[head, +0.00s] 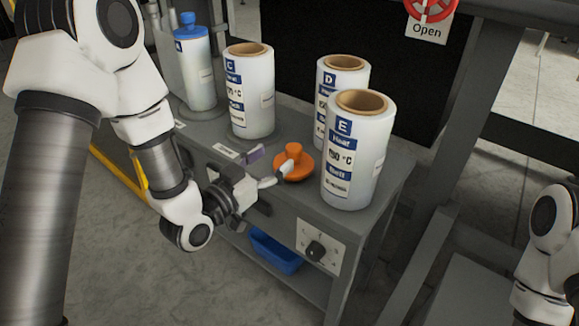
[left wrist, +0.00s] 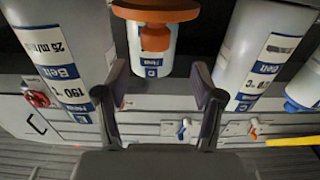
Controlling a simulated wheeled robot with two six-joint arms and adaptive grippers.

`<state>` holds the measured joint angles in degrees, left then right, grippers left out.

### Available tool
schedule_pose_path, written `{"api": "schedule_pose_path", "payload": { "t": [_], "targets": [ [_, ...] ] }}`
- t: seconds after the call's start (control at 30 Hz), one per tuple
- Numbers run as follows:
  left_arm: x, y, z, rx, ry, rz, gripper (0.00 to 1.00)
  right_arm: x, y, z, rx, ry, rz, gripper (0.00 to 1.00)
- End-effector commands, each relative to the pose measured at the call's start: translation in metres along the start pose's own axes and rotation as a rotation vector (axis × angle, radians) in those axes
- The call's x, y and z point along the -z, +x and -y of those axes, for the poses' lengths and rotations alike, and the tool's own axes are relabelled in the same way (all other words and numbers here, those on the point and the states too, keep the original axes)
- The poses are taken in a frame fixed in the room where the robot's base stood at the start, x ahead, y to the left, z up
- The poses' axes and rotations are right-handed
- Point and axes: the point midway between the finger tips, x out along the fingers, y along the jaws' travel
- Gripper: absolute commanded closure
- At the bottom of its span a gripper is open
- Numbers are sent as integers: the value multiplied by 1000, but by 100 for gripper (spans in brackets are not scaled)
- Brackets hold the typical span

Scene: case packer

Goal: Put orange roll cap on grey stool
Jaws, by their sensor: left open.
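The orange roll cap (head: 293,167) is a flat disc with a raised knob. It rests knob up on the grey bench between the white rolls. My left gripper (head: 262,182) is open beside the cap, at its left, with nothing between the fingers. In the left wrist view the orange cap (left wrist: 155,14) shows at the top edge, beyond the open fingers (left wrist: 158,90). A flat grey surface (head: 468,290) at the lower right may be the stool; I cannot tell. Part of my right arm shows at the right edge; its gripper is out of view.
White rolls marked C (head: 250,95), D (head: 328,78) and E (head: 352,160) stand on the grey bench (head: 395,165). A blue-capped roll (head: 196,75) stands at the back left. A blue bin (head: 275,252) sits under the bench top. A post (head: 455,120) rises at the right.

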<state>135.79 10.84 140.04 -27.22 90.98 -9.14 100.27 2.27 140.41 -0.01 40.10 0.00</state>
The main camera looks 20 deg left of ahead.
Motion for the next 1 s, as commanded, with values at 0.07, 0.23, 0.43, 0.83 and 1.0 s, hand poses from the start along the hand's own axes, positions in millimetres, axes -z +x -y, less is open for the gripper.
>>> {"api": "schedule_pose_path", "payload": {
  "t": [0.07, 0.23, 0.43, 0.83, 1.0],
  "targets": [
    [-2, 12, -1, -3, 5, 1, 32, 0, 2, 0, 0, 0, 0, 60],
    [-5, 37, -5, -4, 4, 2, 32, 0, 11, 0, 0, 0, -1, 60],
    [-4, 67, -5, -1, 1, 3, 32, 0, 16, 0, 0, 0, -1, 60],
    [-3, 68, -5, 0, -2, 6, 100, 0, 15, 0, 0, 0, -1, 60],
    [-3, 68, -5, 0, -2, 5, 100, 0, 15, 0, 0, 0, -1, 60]
  ]
}}
